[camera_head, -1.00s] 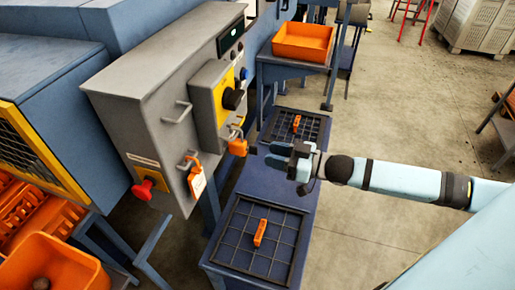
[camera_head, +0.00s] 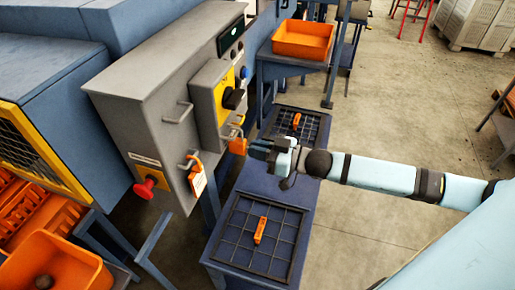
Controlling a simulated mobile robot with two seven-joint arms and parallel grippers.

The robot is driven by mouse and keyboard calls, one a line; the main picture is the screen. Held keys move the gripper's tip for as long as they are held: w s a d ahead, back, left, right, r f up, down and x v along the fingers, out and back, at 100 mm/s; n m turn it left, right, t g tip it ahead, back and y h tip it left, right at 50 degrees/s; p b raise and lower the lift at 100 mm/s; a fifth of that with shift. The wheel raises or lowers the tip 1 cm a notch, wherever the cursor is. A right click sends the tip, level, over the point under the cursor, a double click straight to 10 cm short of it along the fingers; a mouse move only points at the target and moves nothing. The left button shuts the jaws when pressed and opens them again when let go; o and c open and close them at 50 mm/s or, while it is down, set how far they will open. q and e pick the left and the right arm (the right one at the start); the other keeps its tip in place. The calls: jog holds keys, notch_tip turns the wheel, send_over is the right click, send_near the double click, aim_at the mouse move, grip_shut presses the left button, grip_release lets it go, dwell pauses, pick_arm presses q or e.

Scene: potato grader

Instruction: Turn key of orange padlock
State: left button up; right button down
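An orange padlock (camera_head: 238,146) hangs by its shackle from the switch box (camera_head: 212,98) on the side of the grey cabinet. A second orange padlock with a tag (camera_head: 197,181) hangs lower left on the cabinet. My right gripper (camera_head: 254,148) points left, with its fingertips just right of the first padlock, at about its height. Its fingers look close together, but the gap between them is too small to judge. I cannot tell whether they touch the padlock, and no key can be made out. My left gripper is not in view.
Below the gripper is a blue bench (camera_head: 232,186) with two dark grid trays, each holding an orange piece. A red knob (camera_head: 146,187) sticks out of the cabinet at lower left. An orange bin (camera_head: 303,40) stands behind. Open floor lies to the right.

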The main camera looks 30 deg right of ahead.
jog(key=shift+n, duration=0.3)
jog(key=n, duration=0.4)
jog(key=shift+n, duration=0.3)
jog(key=n, duration=0.5)
jog(key=shift+n, duration=0.3)
jog(key=n, duration=0.4)
jog(key=shift+f+b, duration=0.1)
jog(key=shift+b, duration=0.3)
jog(key=shift+s+n+g, duration=0.1)
jog(key=shift+n+g, duration=0.2)
jog(key=shift+n, duration=1.4)
jog(key=shift+b, duration=0.3)
jog(key=c, duration=1.2)
grip_release()
